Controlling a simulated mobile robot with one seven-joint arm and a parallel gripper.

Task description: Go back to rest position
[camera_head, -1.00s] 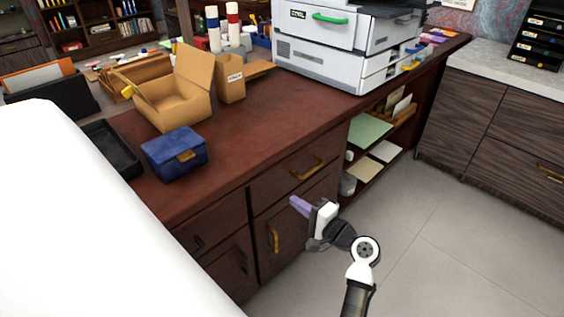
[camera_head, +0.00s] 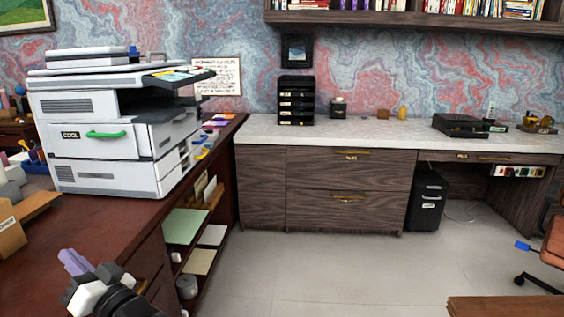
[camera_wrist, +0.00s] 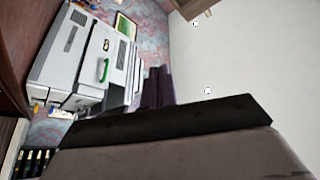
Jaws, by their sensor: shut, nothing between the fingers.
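My gripper (camera_head: 72,262) shows at the lower left of the head view, with purple fingers and a white and dark wrist. It is in front of the dark red wooden desk (camera_head: 60,222), near its drawer side. The fingers are shut with nothing between them. In the wrist view the purple fingers (camera_wrist: 158,88) are together, and the picture is turned on its side. A white printer (camera_wrist: 85,60) shows beyond them there, apart from the fingers.
The printer (camera_head: 105,135) stands on the desk, above open shelves with paper (camera_head: 184,225). A grey-topped cabinet (camera_head: 350,185) lines the back wall, with a black bin (camera_head: 427,200) beside it. An orange chair (camera_head: 553,240) is at right. The floor (camera_head: 340,270) between is clear.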

